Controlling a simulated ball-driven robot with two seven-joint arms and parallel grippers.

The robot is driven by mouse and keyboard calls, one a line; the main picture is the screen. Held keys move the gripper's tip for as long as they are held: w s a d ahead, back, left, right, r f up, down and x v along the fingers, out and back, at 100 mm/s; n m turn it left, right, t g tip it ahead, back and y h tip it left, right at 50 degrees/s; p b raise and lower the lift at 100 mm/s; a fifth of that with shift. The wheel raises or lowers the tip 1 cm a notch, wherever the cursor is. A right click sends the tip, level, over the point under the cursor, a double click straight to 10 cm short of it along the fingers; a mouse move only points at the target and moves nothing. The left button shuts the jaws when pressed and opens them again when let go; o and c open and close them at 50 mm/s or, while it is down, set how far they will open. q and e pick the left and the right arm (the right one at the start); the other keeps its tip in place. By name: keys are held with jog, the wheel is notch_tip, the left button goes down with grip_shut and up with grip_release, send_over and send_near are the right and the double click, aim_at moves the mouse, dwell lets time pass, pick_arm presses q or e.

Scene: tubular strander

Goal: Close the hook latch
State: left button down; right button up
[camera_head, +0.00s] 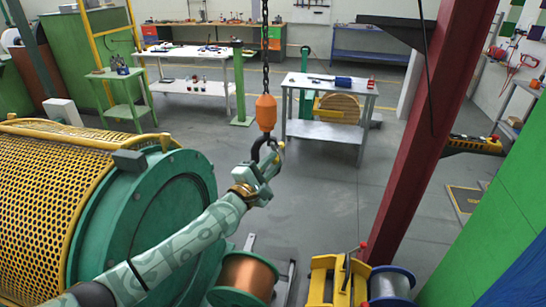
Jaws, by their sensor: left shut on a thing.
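An orange hook block (266,112) hangs on a dark chain (265,45), with a black hook (256,151) below it. My left arm comes in from the lower left, and its pale green gripper (272,160) is at the hook. The gripper is shut on the hook's lower right part and covers much of it. The latch is too small and too covered to tell apart clearly, or to see whether it lies against the hook tip. My right gripper is not in view.
A green drum with a yellow mesh guard (50,165) fills the left. A copper spool (246,275) and a yellow stand (338,280) are below. A red column (425,130) stands at right. Grey floor (315,200) is open between the hook and a table (330,128).

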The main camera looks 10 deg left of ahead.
pick_arm(q)
jog(key=shift+a+m, duration=0.1)
jog(key=shift+m, duration=0.2)
jog(key=shift+f, duration=0.1)
jog(key=c, duration=1.4)
grip_release()
jog(key=shift+o, duration=0.2)
jog(key=shift+s+p, duration=0.1)
jog(key=shift+p, duration=0.2)
jog(key=v, duration=1.6)
